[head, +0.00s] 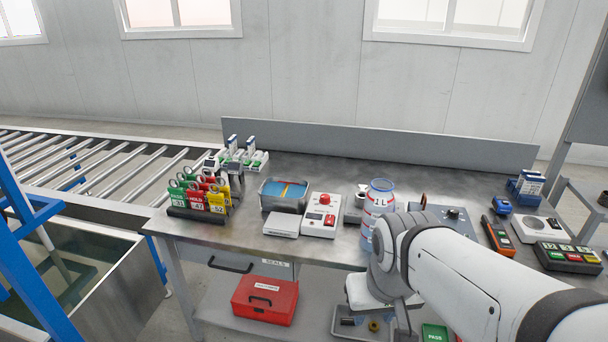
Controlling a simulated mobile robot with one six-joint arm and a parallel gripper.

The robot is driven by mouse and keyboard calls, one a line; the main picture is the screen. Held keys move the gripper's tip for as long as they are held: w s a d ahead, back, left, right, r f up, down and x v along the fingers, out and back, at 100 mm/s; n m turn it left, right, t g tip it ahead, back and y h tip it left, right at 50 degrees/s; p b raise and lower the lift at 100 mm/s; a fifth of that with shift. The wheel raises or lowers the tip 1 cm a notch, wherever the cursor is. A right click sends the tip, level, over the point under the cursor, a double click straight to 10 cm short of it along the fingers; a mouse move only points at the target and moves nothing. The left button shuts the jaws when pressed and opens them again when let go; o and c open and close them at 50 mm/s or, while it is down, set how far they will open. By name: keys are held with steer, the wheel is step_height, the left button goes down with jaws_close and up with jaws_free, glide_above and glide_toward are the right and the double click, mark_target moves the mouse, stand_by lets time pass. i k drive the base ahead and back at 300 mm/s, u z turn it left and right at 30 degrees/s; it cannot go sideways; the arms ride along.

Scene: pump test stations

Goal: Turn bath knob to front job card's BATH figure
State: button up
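A grey box with a dark knob (453,213) stands on the bench behind my arm; its left part is hidden by the arm, and its markings are too small to read. I cannot tell for sure that this is the bath knob. White and blue cards (232,141) stand at the back left of the bench, and others (530,183) stand at the right; no BATH figure is readable on any. My arm comes in from the lower right and bends down at the bench's front edge. My gripper is around the arm's lower end (402,316); its fingers cannot be made out.
A white box with a red button (321,217), a grey tub (286,208) and a rack of coloured tags (190,215) stand to the left. A red toolbox (265,299) is on the lower shelf.

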mark_target(324, 199)
steer(key=z, duration=0.05)
steer(key=i, duration=1)
steer(key=u, duration=0.05)
